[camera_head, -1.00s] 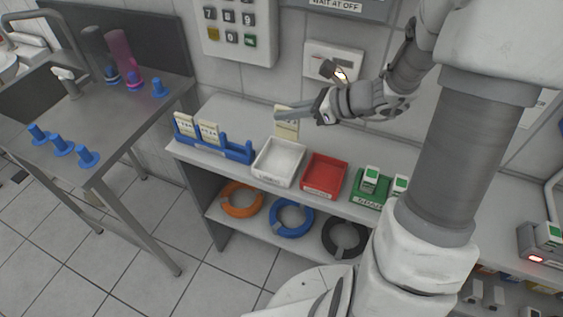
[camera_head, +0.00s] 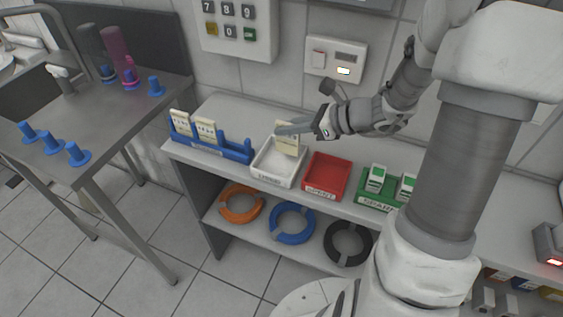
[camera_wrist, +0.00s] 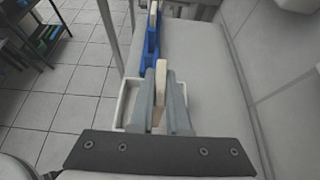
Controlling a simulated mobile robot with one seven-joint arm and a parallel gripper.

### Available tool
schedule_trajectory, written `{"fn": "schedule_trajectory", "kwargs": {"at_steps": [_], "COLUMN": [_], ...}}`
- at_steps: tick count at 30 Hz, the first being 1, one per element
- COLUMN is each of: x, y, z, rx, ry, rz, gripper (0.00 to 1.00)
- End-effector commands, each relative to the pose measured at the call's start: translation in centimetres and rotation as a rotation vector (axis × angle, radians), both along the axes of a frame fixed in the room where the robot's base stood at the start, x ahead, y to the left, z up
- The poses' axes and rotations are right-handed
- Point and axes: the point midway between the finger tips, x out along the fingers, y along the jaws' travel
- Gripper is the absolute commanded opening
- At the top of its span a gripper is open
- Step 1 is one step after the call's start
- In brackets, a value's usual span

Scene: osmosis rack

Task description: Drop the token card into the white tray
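The token card (camera_head: 287,145) is cream-coloured and hangs upright between the fingers of my gripper (camera_head: 292,130), over the back part of the white tray (camera_head: 268,178). In the wrist view the card (camera_wrist: 160,84) shows edge-on between the two grey fingers of my gripper (camera_wrist: 160,90), which are shut on it. The white tray is a shallow box with a label on its front. I cannot tell whether the card touches the tray floor.
A blue rack (camera_head: 228,152) with cream cards stands left of the white tray. A red tray (camera_head: 326,176) stands right of it, then a green holder (camera_head: 372,198) with white-and-green blocks. A card reader (camera_head: 337,60) is on the wall behind.

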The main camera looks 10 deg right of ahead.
Motion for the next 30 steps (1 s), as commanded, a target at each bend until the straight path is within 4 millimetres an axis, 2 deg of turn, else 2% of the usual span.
{"fn": "schedule_trajectory", "kwargs": {"at_steps": [1, 5, 6, 17, 22, 30], "x": [0.0, 0.0, 0.0, -0.2, -1.6, -5.0], "y": [0.0, 0.0, 0.0, -0.4, -2.4, -7.2], "z": [0.0, 0.0, 0.0, 0.3, 1.8, 5.0], "rx": [0.0, 0.0, 0.0, -0.001, -0.001, -0.002], "ry": [0.0, 0.0, 0.0, 0.0, -0.002, -0.003], "rz": [0.0, 0.0, 0.0, -0.002, -0.004, -0.005], "gripper": [0.23, 0.46, 0.49, 0.49, 0.49, 0.49]}}
